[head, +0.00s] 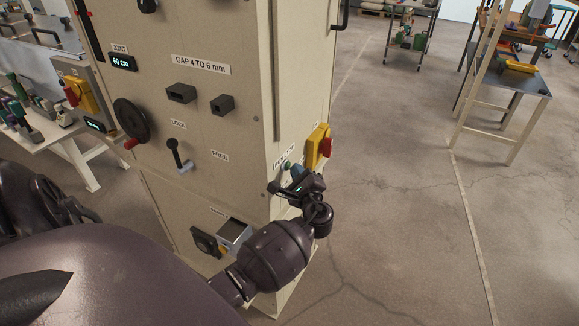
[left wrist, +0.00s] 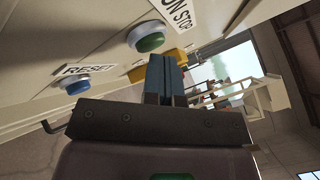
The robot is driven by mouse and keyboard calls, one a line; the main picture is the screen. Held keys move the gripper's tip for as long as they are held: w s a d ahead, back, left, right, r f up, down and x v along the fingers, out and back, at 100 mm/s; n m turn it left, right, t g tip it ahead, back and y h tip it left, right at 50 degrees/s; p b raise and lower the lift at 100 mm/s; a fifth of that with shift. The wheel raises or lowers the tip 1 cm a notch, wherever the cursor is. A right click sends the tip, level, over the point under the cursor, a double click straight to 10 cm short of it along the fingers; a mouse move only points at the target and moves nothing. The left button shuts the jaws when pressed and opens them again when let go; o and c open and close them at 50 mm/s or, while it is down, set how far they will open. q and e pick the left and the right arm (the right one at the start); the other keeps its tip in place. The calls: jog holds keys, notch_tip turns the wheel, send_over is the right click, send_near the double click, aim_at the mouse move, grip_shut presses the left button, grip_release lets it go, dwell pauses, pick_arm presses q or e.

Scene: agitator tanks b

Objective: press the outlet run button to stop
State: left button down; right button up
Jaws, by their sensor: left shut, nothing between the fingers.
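The run button is a green round button in a silver ring (left wrist: 148,37), under a label (left wrist: 180,14) of which "UN STOP" reads, in the left wrist view. In the head view the label (head: 285,156) sits on the right face of the beige cabinet; the button there is hidden or too small to tell. My left gripper (head: 296,171) is at that face, just below the label. In the left wrist view its blue-grey fingers (left wrist: 165,66) are shut together and empty, with tips close to the green button. I cannot tell whether they touch it. My right gripper is not in view.
A blue button (left wrist: 78,84) marked RESET is left of the fingers. A yellow box with a red button (head: 319,147) is close beside my gripper. The cabinet front (head: 200,90) carries a handwheel (head: 131,119) and a lever (head: 177,155).

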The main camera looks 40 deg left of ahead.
pick_arm(q)
jog(key=shift+a, duration=0.15)
dwell(0.5)
jog(key=shift+w+d, duration=0.15)
jog(key=shift+d, duration=0.7)
jog(key=shift+d, duration=0.1)
jog(key=shift+w+d, duration=0.2)
jog(key=shift+d, duration=0.6)
jog(key=shift+w+d, duration=0.2)
jog(key=shift+d, duration=0.55)
jog(key=shift+w+d, duration=0.2)
jog(key=shift+d, duration=0.6)
